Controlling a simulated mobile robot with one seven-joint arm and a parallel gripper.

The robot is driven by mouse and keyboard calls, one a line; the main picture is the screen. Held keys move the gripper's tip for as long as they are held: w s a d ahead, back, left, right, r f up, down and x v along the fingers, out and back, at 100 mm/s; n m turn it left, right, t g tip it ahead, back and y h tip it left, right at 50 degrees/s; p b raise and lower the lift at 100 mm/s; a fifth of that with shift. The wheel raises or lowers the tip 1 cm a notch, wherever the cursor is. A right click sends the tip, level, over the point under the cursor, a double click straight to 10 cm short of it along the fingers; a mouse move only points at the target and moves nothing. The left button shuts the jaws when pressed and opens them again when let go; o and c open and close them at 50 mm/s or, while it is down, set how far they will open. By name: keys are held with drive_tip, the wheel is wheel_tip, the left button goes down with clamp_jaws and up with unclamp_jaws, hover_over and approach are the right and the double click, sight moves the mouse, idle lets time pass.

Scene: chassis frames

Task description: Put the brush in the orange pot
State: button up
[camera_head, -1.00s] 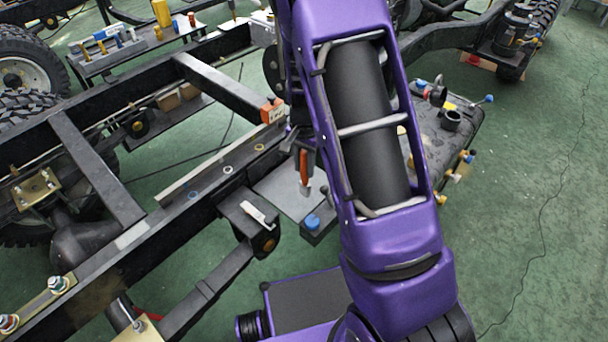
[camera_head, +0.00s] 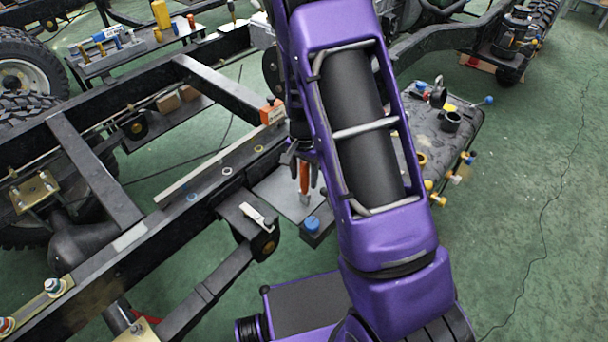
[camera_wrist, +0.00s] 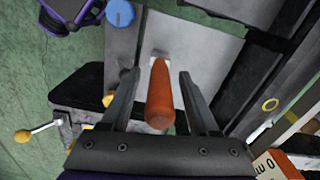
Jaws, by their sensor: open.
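The brush, with an orange-red handle (camera_head: 304,176) and a pale metal end, shows below my gripper (camera_head: 303,158) in the head view. In the wrist view the handle (camera_wrist: 160,95) points toward the camera, between the two dark fingers of my gripper (camera_wrist: 158,78). The fingers are open, with a gap on each side of the handle. The brush's far end is over or on a grey plate (camera_wrist: 203,48); I cannot tell if it touches.
A black chassis frame (camera_head: 95,165) fills the left. A blue cap (camera_head: 312,224) on a dark block is near the brush, also seen in the wrist view (camera_wrist: 120,13). A dark tank (camera_head: 440,125) with yellow and blue fittings lies right.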

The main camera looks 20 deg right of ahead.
wheel_tip(320, 180, up, 12)
drive_tip(key=shift+f+p, duration=0.2)
drive_tip(key=shift+p, duration=0.95)
drive_tip(key=shift+o, duration=0.5)
drive_tip(key=shift+r, duration=0.35)
wheel_tip(320, 180, up, 4)
drive_tip(key=n+p, duration=0.3)
drive_tip(key=p, duration=0.1)
drive_tip(key=shift+n, duration=0.3)
drive_tip(key=f, duration=0.3)
drive_tip(key=f+b, duration=0.1)
drive_tip(key=f, duration=0.7)
drive_tip(key=shift+w+d, duration=0.15)
drive_tip(key=shift+d, duration=0.25)
drive_tip(key=shift+a+f+b, duration=0.15)
drive_tip(key=shift+f+b, duration=0.15)
drive_tip(key=shift+f, duration=1.1)
drive_tip(key=shift+a+f+b, duration=0.15)
drive_tip(key=shift+f+b, duration=0.1)
drive_tip(key=shift+f, duration=1.15)
clamp_jaws()
